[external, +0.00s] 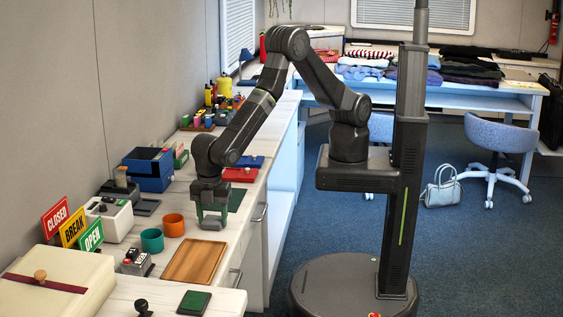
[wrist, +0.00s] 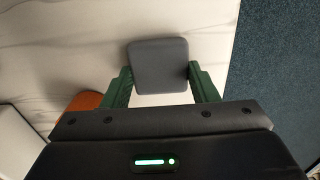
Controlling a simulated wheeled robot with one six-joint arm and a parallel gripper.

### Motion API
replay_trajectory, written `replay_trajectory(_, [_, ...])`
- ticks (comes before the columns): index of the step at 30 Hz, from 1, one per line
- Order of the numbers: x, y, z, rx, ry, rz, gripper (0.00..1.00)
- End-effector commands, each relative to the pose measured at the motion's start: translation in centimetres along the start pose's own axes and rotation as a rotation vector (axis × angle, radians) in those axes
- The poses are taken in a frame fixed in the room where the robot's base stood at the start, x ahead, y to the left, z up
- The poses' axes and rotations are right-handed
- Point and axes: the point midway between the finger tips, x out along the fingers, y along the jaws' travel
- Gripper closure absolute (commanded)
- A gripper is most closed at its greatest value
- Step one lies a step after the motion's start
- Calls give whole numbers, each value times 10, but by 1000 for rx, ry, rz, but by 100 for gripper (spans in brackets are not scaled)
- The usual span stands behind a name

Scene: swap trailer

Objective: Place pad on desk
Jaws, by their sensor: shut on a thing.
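A dark grey square pad with rounded corners (wrist: 158,66) sits between the two green fingers of my gripper (wrist: 160,84) in the wrist view. My gripper is shut on the pad's sides. In the external view my gripper (external: 212,208) points straight down over the white desk (external: 215,250), with the grey pad (external: 212,223) at its tips. The pad is level and very close to the desk top; I cannot tell whether it touches.
A wooden tray (external: 195,261), an orange cup (external: 173,225) and a teal cup (external: 152,240) stand nearby. A red pad (external: 240,175) and a blue pad (external: 251,162) lie behind my gripper. A green pad (external: 194,301) lies at the front. The desk's right edge is close.

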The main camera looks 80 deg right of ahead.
Motion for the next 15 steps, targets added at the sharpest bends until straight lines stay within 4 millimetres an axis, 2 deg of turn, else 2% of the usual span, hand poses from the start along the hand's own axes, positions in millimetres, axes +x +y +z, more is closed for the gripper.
replay_trajectory(7, [4, 0, 0, 0, 0, 0, 68])
replay_trajectory(8, [3, 0, 0, 0, 0, 0, 41])
replay_trajectory(10, [2, 0, 0, 0, 0, 0, 27])
replay_trajectory(15, [2, 0, 0, 0, 0, 0, 25])
